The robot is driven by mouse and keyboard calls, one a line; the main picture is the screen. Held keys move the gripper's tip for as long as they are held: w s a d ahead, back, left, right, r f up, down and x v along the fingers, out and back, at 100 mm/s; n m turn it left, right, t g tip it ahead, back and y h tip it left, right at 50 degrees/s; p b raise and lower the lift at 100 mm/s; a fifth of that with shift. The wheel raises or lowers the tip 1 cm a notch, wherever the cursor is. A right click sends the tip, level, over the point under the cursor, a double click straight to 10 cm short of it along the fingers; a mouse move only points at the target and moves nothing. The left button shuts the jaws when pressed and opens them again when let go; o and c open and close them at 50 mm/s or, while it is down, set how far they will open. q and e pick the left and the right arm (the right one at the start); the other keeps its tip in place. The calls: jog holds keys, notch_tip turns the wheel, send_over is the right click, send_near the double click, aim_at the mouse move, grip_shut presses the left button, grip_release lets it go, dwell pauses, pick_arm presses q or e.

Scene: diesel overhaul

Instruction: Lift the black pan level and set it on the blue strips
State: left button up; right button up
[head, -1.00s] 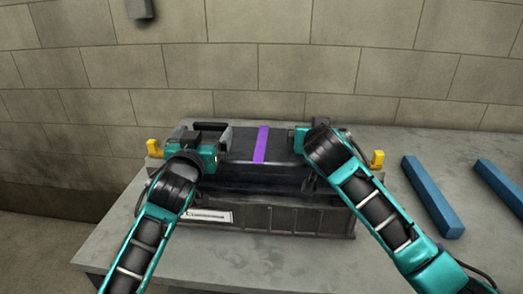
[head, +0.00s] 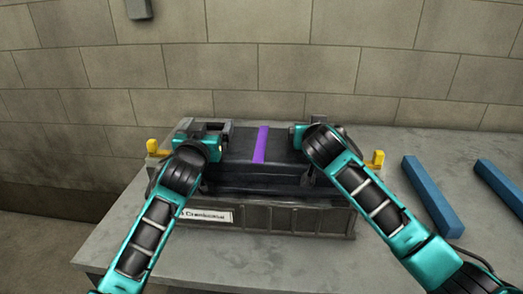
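The black pan (head: 240,170) with a purple stripe (head: 261,145) across its middle sits in a grey-brown crate (head: 290,218) on the table. My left gripper (head: 212,137) is at the pan's left end; its fingers are largely hidden by the hand. My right gripper (head: 301,134) is at the pan's right end, its fingers hidden behind the wrist. I cannot tell whether either one grips the pan. Two blue strips (head: 431,196) (head: 502,186) lie on the table to the right of the crate, apart from each other.
Yellow clips (head: 153,147) (head: 377,160) stand at the crate's left and right ends. A white label (head: 206,216) is on the crate's front. A block wall (head: 290,60) closes off the back. The grey table (head: 300,260) is bare in front of the crate.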

pick_arm(q)
jog(key=c, duration=1.3)
pick_arm(e)
jog(key=c, duration=1.2)
pick_arm(q)
jog(key=shift+r, duration=0.25)
pick_arm(e)
jog(key=shift+w+r, duration=0.1)
jog(key=shift+r, duration=0.15)
pick_arm(q)
jog(key=shift+w+r, duration=0.1)
pick_arm(e)
jog(key=shift+r, duration=0.1)
